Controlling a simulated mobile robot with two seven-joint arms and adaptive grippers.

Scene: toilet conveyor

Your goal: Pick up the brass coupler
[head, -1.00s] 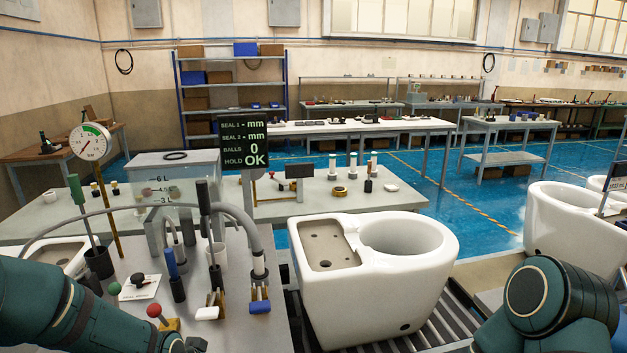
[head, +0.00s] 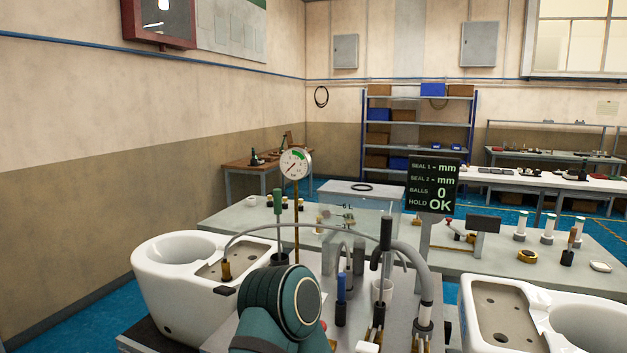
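A small brass fitting (head: 226,270) shows at the left end of a thin grey hose, at the deck of the left toilet bowl (head: 152,290). It may be the brass coupler, but I cannot tell for sure. A brass ring (head: 527,256) also lies on the grey table behind. My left arm comes in at the bottom middle and covers part of the bench; its gripper is out of view. My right gripper is also out of view.
On the bench stand a dial gauge (head: 295,163) on a brass post, a black-handled tool (head: 386,235), a blue-handled tool (head: 341,290) and a display (head: 433,184) reading HOLD OK. A second white toilet (head: 500,320) is at right. The hose arches over the bench.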

